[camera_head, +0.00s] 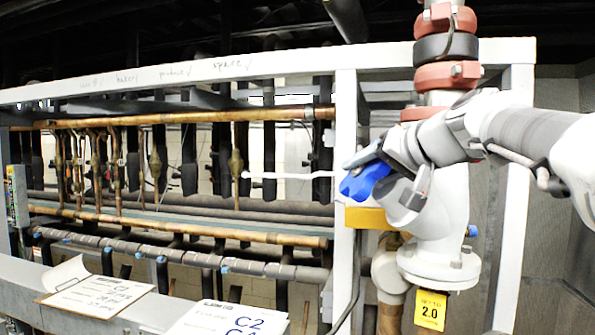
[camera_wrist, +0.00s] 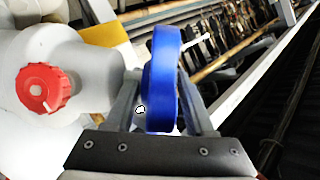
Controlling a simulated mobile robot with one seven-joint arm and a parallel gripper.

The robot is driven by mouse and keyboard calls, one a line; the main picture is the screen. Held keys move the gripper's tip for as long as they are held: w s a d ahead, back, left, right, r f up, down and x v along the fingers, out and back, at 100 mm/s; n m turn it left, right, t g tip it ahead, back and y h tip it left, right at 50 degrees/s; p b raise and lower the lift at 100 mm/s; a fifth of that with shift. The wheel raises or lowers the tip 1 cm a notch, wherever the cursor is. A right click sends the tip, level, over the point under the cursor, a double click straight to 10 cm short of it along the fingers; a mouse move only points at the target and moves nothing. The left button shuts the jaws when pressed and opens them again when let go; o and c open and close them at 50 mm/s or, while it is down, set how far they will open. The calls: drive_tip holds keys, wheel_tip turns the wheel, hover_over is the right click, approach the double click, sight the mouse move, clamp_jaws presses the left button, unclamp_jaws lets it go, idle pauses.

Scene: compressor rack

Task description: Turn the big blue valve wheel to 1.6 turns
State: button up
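The blue valve wheel (camera_head: 366,181) is on the left side of the white valve body (camera_head: 440,215) in the head view, partly covered by my gripper (camera_head: 385,185). In the wrist view the blue wheel (camera_wrist: 163,80) shows nearly edge-on, between the two fingers of my gripper (camera_wrist: 160,90). One finger is on each side of the rim. Whether both fingers press on it cannot be made out. A yellow tag (camera_head: 430,309) below the valve reads 2.0. The wheel's turn count cannot be read.
A red knob (camera_wrist: 45,89) is left of my gripper in the wrist view. A white frame post (camera_head: 345,200) stands close left of the wheel. Copper pipes (camera_head: 180,117) fill the rack behind. A clipboard (camera_head: 95,295) and a paper sheet (camera_head: 228,318) lie at the front left.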

clamp_jaws()
drive_tip(key=shift+f+t+b, duration=0.2)
drive_tip(key=shift+t+b, duration=0.1)
drive_tip(key=shift+b, duration=0.4)
